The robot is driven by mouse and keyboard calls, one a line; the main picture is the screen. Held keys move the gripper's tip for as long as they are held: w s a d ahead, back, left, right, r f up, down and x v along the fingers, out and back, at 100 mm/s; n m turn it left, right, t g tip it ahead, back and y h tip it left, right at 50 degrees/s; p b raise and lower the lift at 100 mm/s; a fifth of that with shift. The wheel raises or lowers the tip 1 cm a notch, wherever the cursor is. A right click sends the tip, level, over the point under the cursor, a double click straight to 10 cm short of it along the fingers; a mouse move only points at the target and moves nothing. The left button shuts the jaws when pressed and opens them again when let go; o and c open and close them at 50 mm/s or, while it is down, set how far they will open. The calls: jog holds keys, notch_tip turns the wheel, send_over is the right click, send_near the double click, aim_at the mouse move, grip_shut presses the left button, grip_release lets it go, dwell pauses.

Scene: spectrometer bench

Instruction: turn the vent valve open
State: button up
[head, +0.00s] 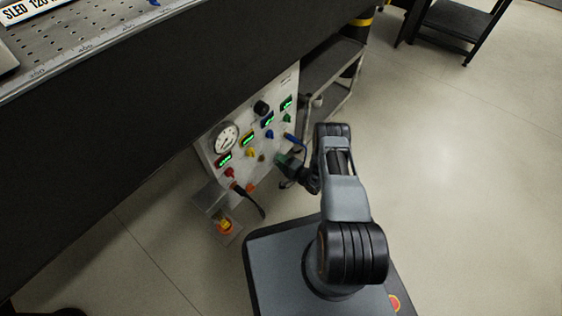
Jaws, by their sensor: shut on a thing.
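A pale control panel (215,160) hangs under the front edge of the dark bench, left of my arm. My gripper (287,162) reaches the panel's lower right part and is shut on a small dark green piece there, which I take to be the vent valve (281,158). The valve is small and mostly covered by the gripper. I cannot tell which way its handle points.
The panel carries a round gauge (226,137), a black knob (261,107) and several lit displays with coloured connectors. A yellow-red switch box (225,226) sits below. Open floor lies right.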

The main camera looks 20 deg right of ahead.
jog(key=shift+m, duration=0.6)
jog(key=o, duration=0.9)
